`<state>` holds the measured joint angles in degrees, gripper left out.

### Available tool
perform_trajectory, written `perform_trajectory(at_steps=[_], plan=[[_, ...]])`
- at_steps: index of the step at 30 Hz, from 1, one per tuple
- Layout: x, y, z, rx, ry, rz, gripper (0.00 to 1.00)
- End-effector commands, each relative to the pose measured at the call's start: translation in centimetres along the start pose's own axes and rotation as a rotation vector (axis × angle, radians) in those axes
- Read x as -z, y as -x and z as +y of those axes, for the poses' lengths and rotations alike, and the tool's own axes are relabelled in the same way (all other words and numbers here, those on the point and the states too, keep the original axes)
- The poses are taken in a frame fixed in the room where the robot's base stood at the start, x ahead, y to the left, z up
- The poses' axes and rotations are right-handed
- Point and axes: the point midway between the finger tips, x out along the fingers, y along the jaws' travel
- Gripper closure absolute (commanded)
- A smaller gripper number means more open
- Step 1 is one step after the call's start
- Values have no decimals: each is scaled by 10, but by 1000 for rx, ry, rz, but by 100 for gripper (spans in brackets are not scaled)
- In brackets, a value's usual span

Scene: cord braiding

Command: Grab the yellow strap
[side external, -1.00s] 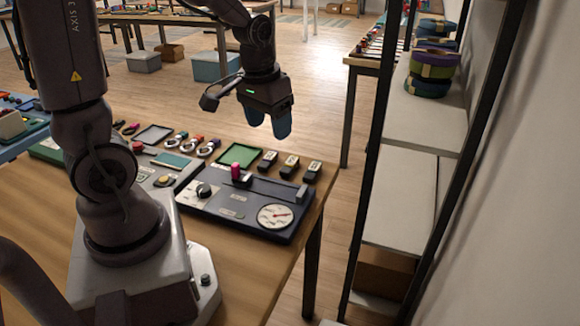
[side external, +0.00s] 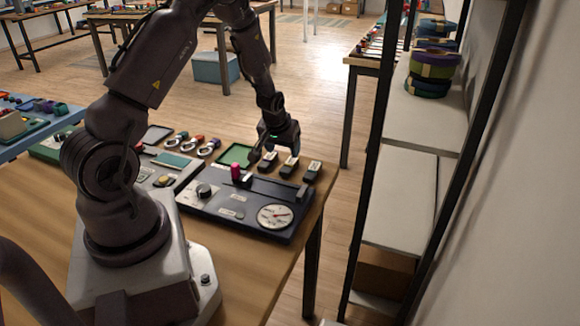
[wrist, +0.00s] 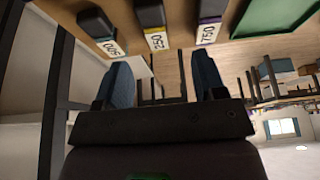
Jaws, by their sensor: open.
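Three small dark blocks with white number labels stand in a row at the far right edge of the table. The middle block carries a yellow strap (wrist: 155,30), seen in the wrist view. This middle block (side external: 289,168) also shows in the side external view, where its strap is too small to make out clearly. My gripper (side external: 275,150) is just above and behind the row. In the wrist view my gripper (wrist: 162,62) is open and empty, its two blue fingers spread apart. The yellow strap lies beyond the fingertips, roughly in line with the gap.
A green tray (side external: 236,154) and a dark panel with a dial (side external: 273,215) are near. A shelf rack (side external: 402,190) stands to the right.

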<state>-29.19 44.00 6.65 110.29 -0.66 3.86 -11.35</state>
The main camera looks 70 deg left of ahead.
Motion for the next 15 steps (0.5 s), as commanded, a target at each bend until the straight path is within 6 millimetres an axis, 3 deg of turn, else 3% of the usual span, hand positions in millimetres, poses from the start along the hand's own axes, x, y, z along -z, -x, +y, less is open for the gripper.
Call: perform_trajectory(at_steps=[8, 15], plan=[[-1, -23, 1, -1, -1, -1, 36], [-3, -58, 6, 0, -2, -1, 36]])
